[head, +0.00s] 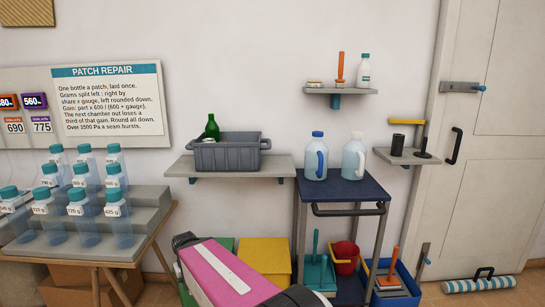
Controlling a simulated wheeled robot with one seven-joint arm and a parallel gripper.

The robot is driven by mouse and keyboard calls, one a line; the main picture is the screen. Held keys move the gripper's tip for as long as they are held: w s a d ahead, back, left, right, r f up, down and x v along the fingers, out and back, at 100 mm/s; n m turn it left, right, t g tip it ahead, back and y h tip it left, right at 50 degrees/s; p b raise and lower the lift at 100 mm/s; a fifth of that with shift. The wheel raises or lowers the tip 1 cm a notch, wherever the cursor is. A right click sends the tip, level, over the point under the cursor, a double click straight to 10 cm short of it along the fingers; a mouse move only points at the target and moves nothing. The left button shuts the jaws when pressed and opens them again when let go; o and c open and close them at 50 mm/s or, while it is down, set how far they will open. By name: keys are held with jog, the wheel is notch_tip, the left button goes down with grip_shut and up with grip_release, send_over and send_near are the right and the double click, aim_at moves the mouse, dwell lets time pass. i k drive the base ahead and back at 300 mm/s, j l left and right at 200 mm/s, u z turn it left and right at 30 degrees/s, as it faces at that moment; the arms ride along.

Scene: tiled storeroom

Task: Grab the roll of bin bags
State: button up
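A short black cylinder (398,142), which looks like the roll of bin bags, stands upright on a small grey wall shelf (405,158) to the right, beside the door. No label shows on it, so I cannot be certain what it is. A smaller dark item (424,148) stands just to its right, and a yellow-topped tool (408,122) is right behind it. My gripper's fingers are not in view. Only a pink and white part of my arm shows at the bottom centre, well below and left of the shelf.
A blue-topped trolley (345,186) with two jugs stands left of the small shelf. A grey crate (228,154) sits on another shelf. Several bottles stand on a stepped table at left. Below are a blue tub (392,290), a red bucket (345,257) and a striped roll (479,285).

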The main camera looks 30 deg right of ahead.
aim_at(397, 139)
jog(key=k+l+u, duration=0.15)
jog(key=u, duration=0.25)
jog(key=k+l+u, duration=0.15)
jog(key=l+u, duration=0.25)
jog(key=k+u, duration=0.2)
jog(key=u, duration=0.2)
jog(key=k+l+u, duration=0.1)
jog(key=u, duration=0.3)
jog(key=k+u, duration=0.3)
jog(key=k, duration=0.45)
jog(key=k+l+z, duration=0.2)
jog(key=k, duration=0.95)
jog(key=j, duration=0.1)
